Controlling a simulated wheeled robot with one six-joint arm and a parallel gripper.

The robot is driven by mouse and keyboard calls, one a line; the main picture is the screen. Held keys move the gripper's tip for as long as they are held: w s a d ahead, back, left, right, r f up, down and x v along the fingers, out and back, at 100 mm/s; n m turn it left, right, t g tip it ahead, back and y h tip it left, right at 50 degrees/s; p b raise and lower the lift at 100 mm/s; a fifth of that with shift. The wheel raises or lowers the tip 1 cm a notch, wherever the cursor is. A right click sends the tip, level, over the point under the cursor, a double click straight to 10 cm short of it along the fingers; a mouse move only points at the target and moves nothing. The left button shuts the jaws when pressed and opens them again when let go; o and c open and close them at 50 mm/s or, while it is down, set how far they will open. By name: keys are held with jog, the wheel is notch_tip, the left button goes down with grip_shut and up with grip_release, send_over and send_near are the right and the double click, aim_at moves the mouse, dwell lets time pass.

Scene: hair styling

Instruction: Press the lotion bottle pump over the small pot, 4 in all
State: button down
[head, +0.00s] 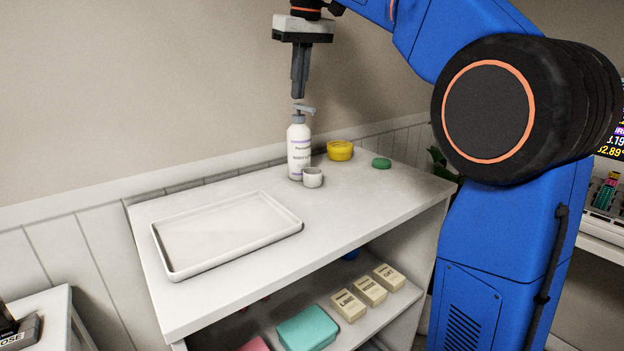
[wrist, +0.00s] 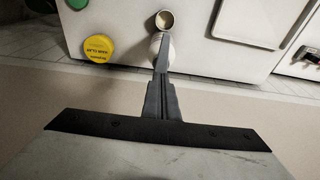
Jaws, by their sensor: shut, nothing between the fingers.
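The lotion bottle (head: 299,150) stands upright on the white shelf top, white with a grey pump head (head: 302,109) whose spout points right. The small pot (head: 313,177) stands in front of the bottle, close to its base; its open mouth also shows in the wrist view (wrist: 164,19). My gripper (head: 299,96) is shut and empty, pointing straight down just above the pump head, with a small gap seeming to remain. In the wrist view my shut fingers (wrist: 161,72) cover much of the bottle, and the pump head is hard to make out.
A white tray (head: 165,257) lies left on the shelf top (head: 330,223). A yellow tin (head: 340,151) and a green lid-like disc (head: 381,163) sit right of the bottle. The wall is close behind. Labelled boxes (head: 348,305) and a teal box (head: 307,328) are on the lower shelf.

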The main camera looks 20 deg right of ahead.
jog(key=shift+w+a+v, duration=0.1)
jog(key=shift+w+v, duration=0.1)
jog(key=shift+v, duration=0.8)
jog(key=shift+w+a+v, duration=0.1)
jog(key=shift+w+v, duration=0.05)
jog(key=shift+v, duration=0.8)
jog(key=shift+w+v, duration=0.2)
jog(key=shift+v, duration=0.8)
jog(key=shift+r, duration=0.1)
